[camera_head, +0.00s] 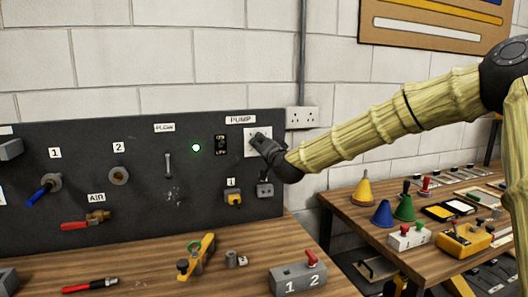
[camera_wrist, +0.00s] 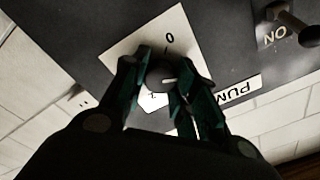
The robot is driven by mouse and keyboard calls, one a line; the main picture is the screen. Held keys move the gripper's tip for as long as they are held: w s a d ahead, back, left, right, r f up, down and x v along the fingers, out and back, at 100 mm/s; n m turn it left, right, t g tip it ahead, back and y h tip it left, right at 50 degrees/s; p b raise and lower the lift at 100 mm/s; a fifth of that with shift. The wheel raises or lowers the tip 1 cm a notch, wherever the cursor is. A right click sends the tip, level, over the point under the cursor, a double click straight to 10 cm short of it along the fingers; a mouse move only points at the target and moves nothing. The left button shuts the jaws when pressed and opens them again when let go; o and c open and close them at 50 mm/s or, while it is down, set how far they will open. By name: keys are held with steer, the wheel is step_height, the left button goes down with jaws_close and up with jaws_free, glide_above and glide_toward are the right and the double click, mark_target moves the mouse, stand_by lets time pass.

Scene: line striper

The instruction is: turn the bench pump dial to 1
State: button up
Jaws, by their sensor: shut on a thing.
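The pump dial (camera_wrist: 162,76) is a dark round knob on a white plate (camera_wrist: 178,22) under the PUMP label (camera_wrist: 235,92). In the wrist view a 0 shows on the plate above the knob, and a light mark shows on the knob's right side. Another figure below is partly hidden by the fingers. My gripper (camera_wrist: 165,75) has its two fingers on either side of the knob, shut on it. In the head view my gripper (camera_head: 258,141) covers the dial, and part of the white plate (camera_head: 249,149) shows. The dial's exact setting is hard to read.
Left of the dial on the dark panel (camera_head: 95,185) are a black switch (camera_head: 221,145) and a lit green lamp (camera_head: 196,147). A grey box with a red lever (camera_head: 298,277) stands on the bench below. Cones (camera_head: 364,188) and boxes fill the right table.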

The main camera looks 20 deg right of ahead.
steer(key=m+b, duration=0.2)
steer(key=m, duration=0.1)
steer(key=m+b, duration=0.1)
steer(key=shift+f+m, duration=0.3)
steer(key=shift+m, duration=0.1)
stand_by(0.4)
steer(key=o, duration=1)
steer(key=shift+s+d+r, duration=0.1)
steer(key=shift+r, duration=0.05)
steer(key=shift+r, duration=0.1)
steer(key=s, duration=1.2)
steer(key=shift+d+f, duration=0.15)
steer(key=shift+f, duration=0.1)
